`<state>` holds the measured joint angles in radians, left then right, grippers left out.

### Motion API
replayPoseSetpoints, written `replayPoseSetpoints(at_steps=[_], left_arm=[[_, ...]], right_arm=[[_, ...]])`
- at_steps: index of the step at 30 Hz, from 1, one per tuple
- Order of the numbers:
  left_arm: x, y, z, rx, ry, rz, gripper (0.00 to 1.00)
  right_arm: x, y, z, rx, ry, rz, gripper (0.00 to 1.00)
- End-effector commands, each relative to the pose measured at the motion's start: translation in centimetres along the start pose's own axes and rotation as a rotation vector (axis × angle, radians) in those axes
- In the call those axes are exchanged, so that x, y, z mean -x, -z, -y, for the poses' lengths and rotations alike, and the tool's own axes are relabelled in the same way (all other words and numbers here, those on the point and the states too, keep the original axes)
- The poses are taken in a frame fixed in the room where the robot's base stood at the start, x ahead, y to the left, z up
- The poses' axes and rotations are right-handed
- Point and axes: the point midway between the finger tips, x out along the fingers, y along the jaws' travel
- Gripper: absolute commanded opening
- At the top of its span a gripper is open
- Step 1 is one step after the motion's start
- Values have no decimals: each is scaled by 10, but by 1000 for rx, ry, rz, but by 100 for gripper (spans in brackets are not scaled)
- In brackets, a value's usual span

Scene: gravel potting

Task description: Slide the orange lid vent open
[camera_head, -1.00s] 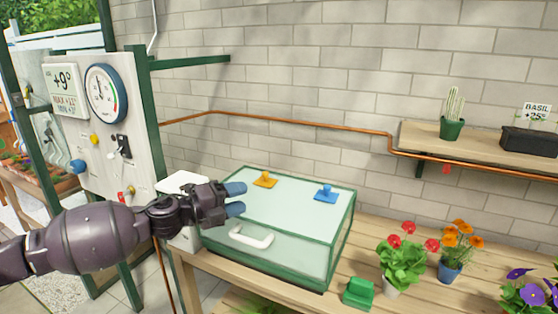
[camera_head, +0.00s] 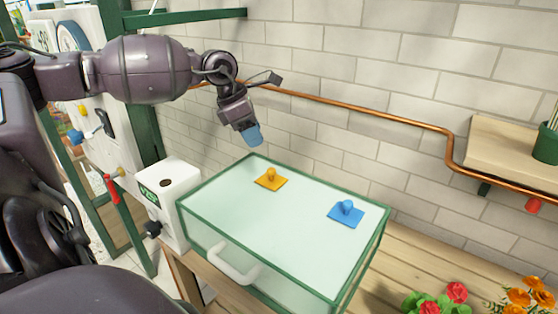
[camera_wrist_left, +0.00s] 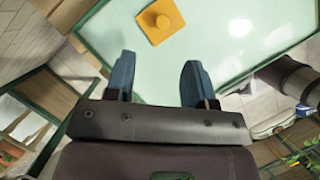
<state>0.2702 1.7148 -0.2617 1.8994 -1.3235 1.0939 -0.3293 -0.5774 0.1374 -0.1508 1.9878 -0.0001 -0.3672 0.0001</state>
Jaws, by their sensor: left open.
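The orange lid vent (camera_head: 271,180) is a flat square plate with a round knob, on the pale glass lid (camera_head: 290,215) of a green-framed box. It also shows in the left wrist view (camera_wrist_left: 160,20), just beyond the fingertips. My left gripper (camera_head: 252,136) points down above the lid's back left part, over and behind the orange vent. In the left wrist view its two blue fingers (camera_wrist_left: 156,72) are apart with nothing between them. They do not touch the vent's knob. My right gripper is not in view.
A blue vent (camera_head: 346,213) sits to the right on the same lid. A white handle (camera_head: 233,265) is on the box front. A white device (camera_head: 166,195) stands left of the box. A copper pipe (camera_head: 370,118) runs along the brick wall behind.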

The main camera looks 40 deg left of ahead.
Motion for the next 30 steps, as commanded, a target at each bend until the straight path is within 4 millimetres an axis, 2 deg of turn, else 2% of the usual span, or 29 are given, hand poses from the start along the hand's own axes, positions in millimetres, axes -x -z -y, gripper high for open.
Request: replayPoseSetpoints(at_steps=[5,9,21,30], left_arm=[[-10,2,1,-13,8,-9,50],[-31,1,2,-13,10,-8,50],[-93,1,2,-10,10,-5,50],[-108,1,2,-12,7,-5,50]], right_arm=[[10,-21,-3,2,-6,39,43],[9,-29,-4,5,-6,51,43],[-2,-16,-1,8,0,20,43],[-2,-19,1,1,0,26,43]])
